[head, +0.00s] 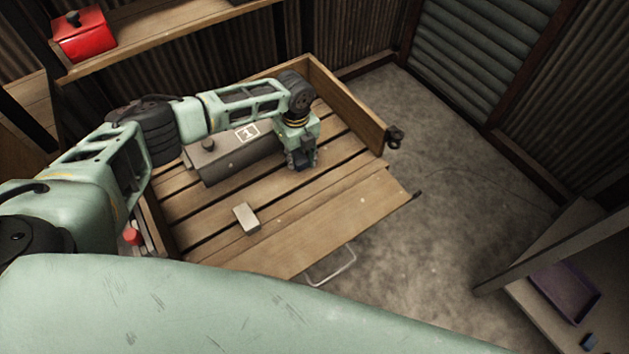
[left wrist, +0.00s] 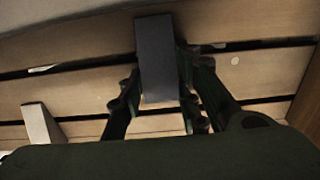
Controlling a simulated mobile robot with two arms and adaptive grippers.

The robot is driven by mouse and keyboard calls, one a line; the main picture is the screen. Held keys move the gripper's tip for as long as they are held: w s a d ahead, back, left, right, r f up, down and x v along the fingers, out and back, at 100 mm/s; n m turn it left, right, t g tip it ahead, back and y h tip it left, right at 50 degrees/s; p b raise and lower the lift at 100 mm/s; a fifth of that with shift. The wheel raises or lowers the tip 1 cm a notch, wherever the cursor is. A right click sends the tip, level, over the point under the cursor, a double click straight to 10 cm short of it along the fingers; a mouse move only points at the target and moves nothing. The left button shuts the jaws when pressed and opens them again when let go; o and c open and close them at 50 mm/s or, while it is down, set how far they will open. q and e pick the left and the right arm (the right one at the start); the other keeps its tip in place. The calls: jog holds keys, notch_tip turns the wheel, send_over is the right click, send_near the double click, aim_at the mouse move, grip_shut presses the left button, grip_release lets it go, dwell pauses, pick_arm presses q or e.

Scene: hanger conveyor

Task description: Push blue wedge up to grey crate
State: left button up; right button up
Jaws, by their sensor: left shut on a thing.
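My left gripper (head: 301,164) is low over the slatted wooden bed (head: 340,206), at the right end of the grey crate (head: 220,166) marked 1. In the left wrist view, its fingers (left wrist: 157,97) are shut on a dark blue-grey block (left wrist: 154,48), which I take for the blue wedge. In the head view the wedge is mostly hidden by the gripper. I cannot tell whether it touches the crate or the slats. A second, pale wedge-like block (head: 246,217) lies in front of the crate; it also shows in the left wrist view (left wrist: 40,122). My right gripper is not in view.
The bed has wooden side boards (head: 345,100) at the back and right. A red box (head: 84,38) stands on a shelf at upper left. A purple tray (head: 565,290) and a small blue thing (head: 589,341) are at lower right. Slats right of the pale block are clear.

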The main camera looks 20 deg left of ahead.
pick_arm(q)
jog(key=shift+w+a, duration=0.25)
jog(key=shift+a, duration=0.05)
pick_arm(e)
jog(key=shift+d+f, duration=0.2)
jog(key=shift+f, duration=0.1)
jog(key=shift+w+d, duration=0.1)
pick_arm(q)
jog(key=o, duration=1.1)
jog(key=shift+c, duration=0.2)
jog(key=shift+r, duration=4)
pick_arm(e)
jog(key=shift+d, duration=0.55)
